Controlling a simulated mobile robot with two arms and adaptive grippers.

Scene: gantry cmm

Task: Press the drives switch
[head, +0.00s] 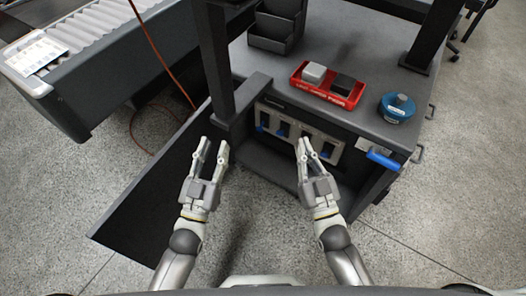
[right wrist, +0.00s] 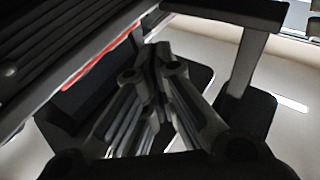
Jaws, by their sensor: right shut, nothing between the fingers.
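A light switch panel (head: 318,134) with several dark switches, each with a blue part low on it, sits in the open front bay of the dark cabinet. Its labels are too small to read, so I cannot tell which is the drives switch. My right gripper (head: 301,143) is shut and empty in front of the panel, its tips overlapping the panel's middle in the head view; contact cannot be told. Its shut fingers also show in the right wrist view (right wrist: 158,58). My left gripper (head: 213,143) is open and empty, left of the panel near the open door.
On the cabinet top (head: 345,52) are a red tray (head: 322,91) with a white and a dark block, a teal round object (head: 398,106) and a dark bin (head: 276,31). A dark door (head: 150,198) stands open at left. A blue handle (head: 383,159) juts out right of the panel.

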